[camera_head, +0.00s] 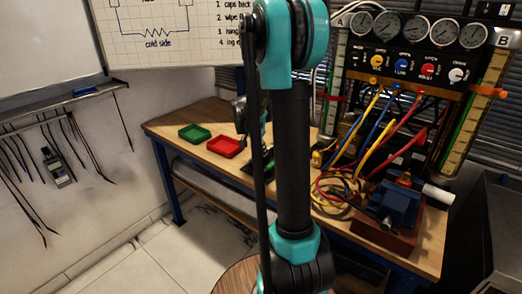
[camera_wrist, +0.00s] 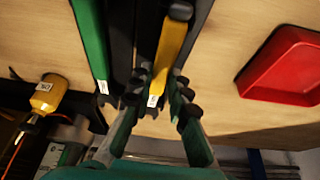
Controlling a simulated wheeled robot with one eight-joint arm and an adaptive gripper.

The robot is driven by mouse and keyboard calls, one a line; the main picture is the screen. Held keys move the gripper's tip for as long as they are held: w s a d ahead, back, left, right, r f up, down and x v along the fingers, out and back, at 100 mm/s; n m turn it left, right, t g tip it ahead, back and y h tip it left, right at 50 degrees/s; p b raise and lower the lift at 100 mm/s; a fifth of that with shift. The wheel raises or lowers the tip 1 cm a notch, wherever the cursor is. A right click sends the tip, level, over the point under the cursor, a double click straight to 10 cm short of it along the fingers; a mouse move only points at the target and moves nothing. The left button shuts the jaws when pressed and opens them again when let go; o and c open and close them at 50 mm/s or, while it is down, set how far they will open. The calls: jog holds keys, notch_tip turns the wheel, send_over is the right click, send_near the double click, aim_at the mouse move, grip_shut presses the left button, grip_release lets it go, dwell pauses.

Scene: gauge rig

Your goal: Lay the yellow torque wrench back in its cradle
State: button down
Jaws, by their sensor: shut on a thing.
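In the wrist view the yellow torque wrench (camera_wrist: 171,52) shows as a yellow bar with a dark grey end and a white label. My gripper (camera_wrist: 160,88) has its fingers on either side of the bar near the label, shut on it. In the head view my arm hides the wrench and most of my gripper; part of the dark rack (camera_head: 258,168) shows beside the arm.
A red tray (camera_wrist: 285,66) lies to the right in the wrist view. A yellow labelled object (camera_wrist: 48,94) lies to the left. In the head view a green tray (camera_head: 194,133), a gauge panel with hoses (camera_head: 412,68) and a blue vise (camera_head: 392,204) share the wooden bench.

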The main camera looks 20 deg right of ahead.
jog(key=shift+f, duration=0.45)
jog(key=c, duration=1.4)
grip_release()
jog(key=shift+o, duration=0.2)
jog(key=v, duration=1.2)
